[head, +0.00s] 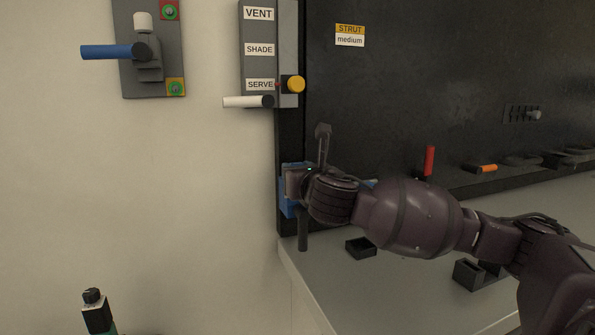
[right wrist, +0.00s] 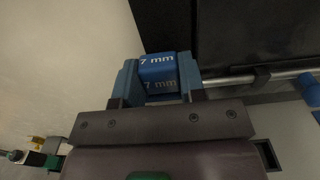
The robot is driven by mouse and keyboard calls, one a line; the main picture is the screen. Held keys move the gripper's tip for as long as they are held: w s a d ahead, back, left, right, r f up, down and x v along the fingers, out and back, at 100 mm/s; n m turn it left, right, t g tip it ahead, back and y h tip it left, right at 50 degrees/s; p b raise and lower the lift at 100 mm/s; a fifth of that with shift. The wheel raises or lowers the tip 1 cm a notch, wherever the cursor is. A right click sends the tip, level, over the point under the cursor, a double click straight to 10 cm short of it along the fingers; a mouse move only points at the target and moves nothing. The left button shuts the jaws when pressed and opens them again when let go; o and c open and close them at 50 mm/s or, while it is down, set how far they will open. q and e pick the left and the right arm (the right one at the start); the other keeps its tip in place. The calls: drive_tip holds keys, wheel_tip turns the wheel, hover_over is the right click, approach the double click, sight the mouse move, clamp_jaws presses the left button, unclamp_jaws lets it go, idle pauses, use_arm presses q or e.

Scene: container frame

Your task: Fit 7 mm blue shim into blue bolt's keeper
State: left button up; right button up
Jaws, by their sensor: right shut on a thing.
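The blue shim (right wrist: 158,68), marked 7 mm on two faces, sits between the jaws of my right gripper (right wrist: 157,84) in the right wrist view. Blue uprights stand close on both its sides; I cannot tell how much of them is keeper. In the head view my right gripper (head: 294,182) is at the blue keeper (head: 287,209) on the dark post, covering most of it. The shim's seating depth is hidden. The bolt's steel rod (right wrist: 228,79) runs right from there to a blue knob (right wrist: 311,91). My left gripper is out of view.
A white lever (head: 246,102) and yellow knob (head: 296,84) are above the gripper. A blue-handled valve (head: 110,52) is on the wall at left. Black holders (head: 361,247) stand on the grey counter (head: 330,280).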

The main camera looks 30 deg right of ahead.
drive_tip(key=shift+f, duration=0.15)
drive_tip(key=o, duration=1)
drive_tip(key=b+v, duration=0.1)
drive_tip(key=v, duration=1)
drive_tip(key=shift+w, duration=0.1)
